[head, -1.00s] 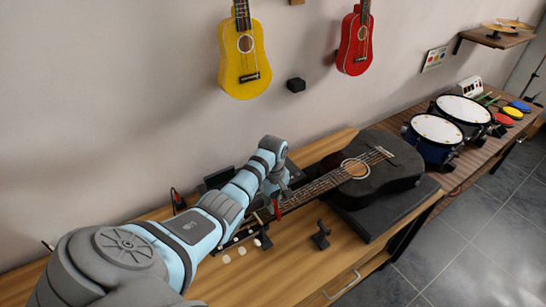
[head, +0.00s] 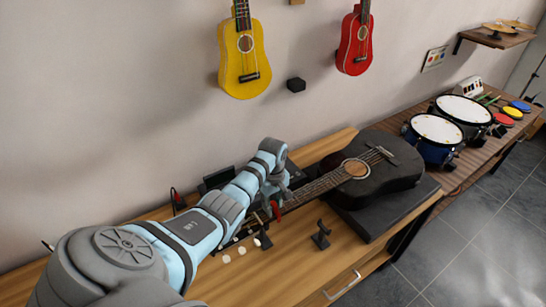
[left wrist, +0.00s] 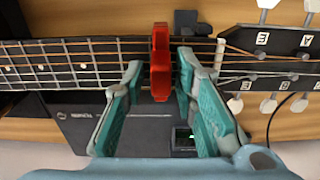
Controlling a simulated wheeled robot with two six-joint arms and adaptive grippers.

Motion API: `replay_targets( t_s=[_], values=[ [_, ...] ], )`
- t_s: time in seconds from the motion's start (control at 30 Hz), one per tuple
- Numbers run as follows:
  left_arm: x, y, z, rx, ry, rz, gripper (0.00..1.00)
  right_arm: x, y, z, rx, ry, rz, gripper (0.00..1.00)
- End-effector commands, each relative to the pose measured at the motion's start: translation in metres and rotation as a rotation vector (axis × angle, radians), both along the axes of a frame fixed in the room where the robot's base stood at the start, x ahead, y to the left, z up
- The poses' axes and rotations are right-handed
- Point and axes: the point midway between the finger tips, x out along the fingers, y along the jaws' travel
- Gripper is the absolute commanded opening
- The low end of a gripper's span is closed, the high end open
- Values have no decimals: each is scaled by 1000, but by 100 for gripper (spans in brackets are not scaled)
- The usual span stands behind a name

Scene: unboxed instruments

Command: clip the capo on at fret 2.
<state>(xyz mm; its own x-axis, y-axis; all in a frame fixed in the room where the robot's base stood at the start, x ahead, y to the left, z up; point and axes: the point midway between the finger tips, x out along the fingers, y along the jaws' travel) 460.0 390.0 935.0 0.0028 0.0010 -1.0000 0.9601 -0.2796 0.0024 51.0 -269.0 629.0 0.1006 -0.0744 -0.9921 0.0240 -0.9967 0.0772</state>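The red capo (head: 277,210) sits across the neck of the black guitar (head: 402,170), which lies on the bench. In the left wrist view the capo (left wrist: 160,62) lies crosswise over the strings, a little way from the pale nut (left wrist: 219,58) beside the headstock. My left gripper (head: 278,199) is over the neck at the capo. In the left wrist view its two teal-padded fingers (left wrist: 160,75) stand on either side of the capo, with gaps showing between them and it. The fingers and capo hide nearby frets, so I cannot tell the exact fret. My right gripper is out of view.
A small black stand (head: 321,236) is in front of the neck. A dark, flat device (left wrist: 75,122) lies beside the neck. Drums (head: 437,135) stand to the right, and yellow (head: 243,65) and red (head: 355,45) ukuleles hang on the wall. The front bench is mostly clear.

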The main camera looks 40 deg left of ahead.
Motion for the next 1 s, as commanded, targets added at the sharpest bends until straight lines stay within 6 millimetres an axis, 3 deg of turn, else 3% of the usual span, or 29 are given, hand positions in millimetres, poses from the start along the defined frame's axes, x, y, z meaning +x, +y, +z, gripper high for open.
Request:
replay_targets(
  t_s=[0.37, 0.47, 0.8, 1.0],
  values=[
    [-1, 1, 3, 1, 2, 0, 36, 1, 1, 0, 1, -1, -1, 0],
    [0, 1, 18, 3, -1, -1, 36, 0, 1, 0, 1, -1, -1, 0],
    [1, 0, 105, 1, -2, -1, 36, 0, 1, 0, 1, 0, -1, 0],
    [0, 0, 120, 0, 1, 0, 36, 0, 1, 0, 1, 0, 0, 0]
  ],
)
